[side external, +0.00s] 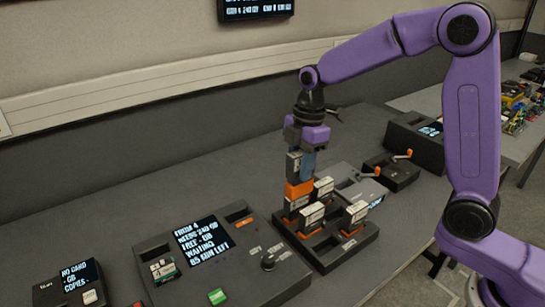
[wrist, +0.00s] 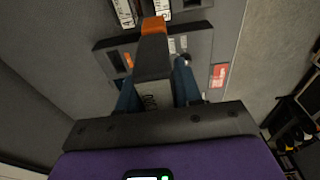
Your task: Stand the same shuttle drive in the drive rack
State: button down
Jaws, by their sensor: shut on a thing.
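My gripper (side external: 306,148) points down over the drive rack (side external: 350,253) in the side external view. It is shut on a shuttle drive, a dark block with an orange end (side external: 298,189). The drive hangs upright with the orange end lowest, over the rack's back left part. In the wrist view the drive (wrist: 153,60) lies between the blue fingers, its orange end pointing away from the palm. Several drives with pale labels, such as one at the front right (side external: 355,216), stand in the rack. I cannot tell whether the held drive touches anything below.
A large console (side external: 212,268) with a lit screen and knob stands left of the rack. A smaller screen unit (side external: 68,285) is at far left. A grey box (side external: 350,182) and a dark box with an orange lever (side external: 391,172) stand behind the rack. Bare table lies toward the back wall.

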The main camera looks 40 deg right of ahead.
jog(key=s+d+f, duration=0.1)
jog(key=s+d, duration=0.3)
jog(key=s, duration=0.3)
notch_tip(320, 180, down, 12)
jog(key=shift+s+f, duration=0.15)
jog(key=shift+s, duration=0.25)
jog(key=shift+f, duration=2.2)
dwell(3.3)
jog(key=shift+c, duration=1.8)
grip_release()
